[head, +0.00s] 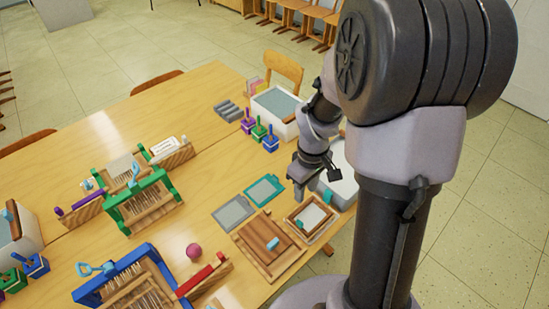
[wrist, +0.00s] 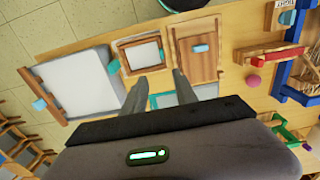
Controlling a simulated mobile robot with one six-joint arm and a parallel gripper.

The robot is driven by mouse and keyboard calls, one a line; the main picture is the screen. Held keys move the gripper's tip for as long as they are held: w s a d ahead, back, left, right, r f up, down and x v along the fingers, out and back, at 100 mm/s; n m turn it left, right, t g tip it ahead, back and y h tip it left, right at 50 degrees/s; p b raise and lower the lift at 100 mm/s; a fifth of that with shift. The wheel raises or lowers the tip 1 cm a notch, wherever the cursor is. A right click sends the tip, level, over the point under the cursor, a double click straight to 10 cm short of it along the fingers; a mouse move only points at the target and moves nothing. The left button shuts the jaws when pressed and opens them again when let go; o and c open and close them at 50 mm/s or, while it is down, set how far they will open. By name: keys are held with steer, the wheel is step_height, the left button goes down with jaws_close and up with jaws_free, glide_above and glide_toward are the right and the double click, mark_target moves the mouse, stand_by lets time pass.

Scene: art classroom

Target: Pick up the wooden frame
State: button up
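The wooden frame (head: 311,237) lies on the table's right part, with a pale panel inside and small teal pieces at its sides. In the wrist view the wooden frame (wrist: 138,41) lies just beyond the fingertips, left of centre. My gripper (head: 299,190) hangs above the table, near the frame's far side in the head view. In the wrist view my gripper (wrist: 156,82) has its two fingers apart with nothing held between them. The frame appears apart from the fingers.
A brown wooden board (head: 258,252) with a blue handle lies close left of the frame. A white-topped tray (head: 344,188) stands behind it at the right. Grey (head: 232,214) and teal (head: 264,189) flat screens lie nearby.

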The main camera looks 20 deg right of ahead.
steer(key=b, duration=0.6)
glide_toward(300, 222)
steer(key=f, duration=0.5)
steer(key=shift+w+d+f, duration=0.2)
steer(key=shift+w+d, duration=0.1)
steer(key=shift+d, duration=0.05)
steer(key=f, duration=0.1)
steer(key=f+b, duration=0.1)
steer(key=f, duration=0.1)
steer(key=f+b, duration=0.1)
steer(key=f, duration=0.1)
steer(key=shift+s+a, duration=0.1)
steer(key=shift+a, duration=0.2)
steer(key=shift+r, duration=0.15)
steer(key=shift+c, duration=0.2)
jaws_close()
